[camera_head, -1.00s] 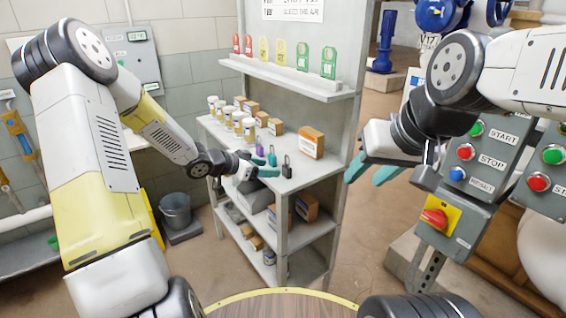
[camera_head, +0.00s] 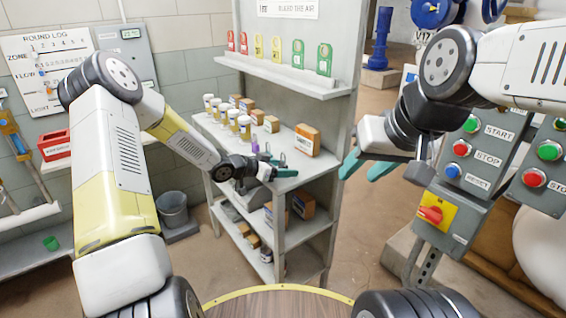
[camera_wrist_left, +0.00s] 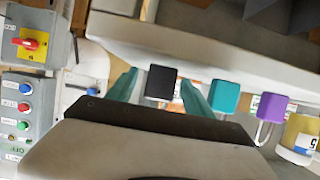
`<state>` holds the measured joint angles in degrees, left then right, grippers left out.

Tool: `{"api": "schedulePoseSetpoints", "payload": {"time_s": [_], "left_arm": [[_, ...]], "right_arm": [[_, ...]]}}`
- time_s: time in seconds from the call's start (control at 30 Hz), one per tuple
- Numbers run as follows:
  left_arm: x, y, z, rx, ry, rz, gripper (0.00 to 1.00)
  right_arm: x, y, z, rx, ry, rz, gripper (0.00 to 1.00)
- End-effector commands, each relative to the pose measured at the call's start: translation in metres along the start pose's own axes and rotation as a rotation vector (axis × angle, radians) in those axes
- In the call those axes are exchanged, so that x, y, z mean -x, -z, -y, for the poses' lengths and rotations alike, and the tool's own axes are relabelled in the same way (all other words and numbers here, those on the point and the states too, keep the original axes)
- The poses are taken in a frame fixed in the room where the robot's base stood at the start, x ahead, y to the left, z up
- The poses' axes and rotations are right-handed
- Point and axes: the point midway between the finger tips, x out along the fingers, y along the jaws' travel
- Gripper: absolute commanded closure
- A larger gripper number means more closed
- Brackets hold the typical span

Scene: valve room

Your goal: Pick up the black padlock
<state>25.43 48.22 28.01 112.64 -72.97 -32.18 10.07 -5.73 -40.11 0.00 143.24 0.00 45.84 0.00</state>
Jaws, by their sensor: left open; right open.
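The black padlock (camera_wrist_left: 160,82) appears between the two teal fingers of my left gripper (camera_wrist_left: 158,95) in the left wrist view. The fingers are open on either side of it, and I cannot tell whether they touch it. In the head view my left gripper (camera_head: 278,168) is at the shelf's top board, and the padlock there is mostly hidden by the fingers. A teal padlock (camera_wrist_left: 223,96) is just right of the fingers in the wrist view, with a purple padlock (camera_wrist_left: 270,106) beyond it. My right gripper (camera_head: 364,168) is open and empty, right of the shelf.
The grey shelf unit (camera_head: 304,178) holds several white-lidded jars (camera_head: 233,117) and small boxes behind the padlocks. An orange box (camera_head: 307,141) stands near its right end. Tags stand on the upper ledge (camera_head: 285,75). A control panel (camera_head: 470,160) is near my right arm.

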Motion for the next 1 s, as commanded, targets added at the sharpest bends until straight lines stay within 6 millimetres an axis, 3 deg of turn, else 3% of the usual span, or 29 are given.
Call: {"api": "schedulePoseSetpoints", "payload": {"time_s": [0.07, 0.37, 0.77, 1.0], "left_arm": [[0.000, 0.000, 0.000, 0.000, 0.000, 0.000, 0.40], [0.001, 0.000, 0.000, 0.000, 0.000, 0.000, 0.99], [0.003, 0.006, 0.000, -0.002, 0.000, -0.001, 1.00], [0.014, 0.033, 0.001, -0.005, 0.002, -0.001, 1.00]], "right_arm": [[0.000, 0.000, 0.000, 0.000, 0.000, 0.000, 0.59], [0.000, 0.000, 0.000, 0.000, 0.000, 0.000, 0.59], [0.000, 0.000, 0.000, 0.000, 0.000, 0.000, 0.59], [0.000, 0.000, 0.000, 0.000, 0.000, 0.000, 0.59]]}}
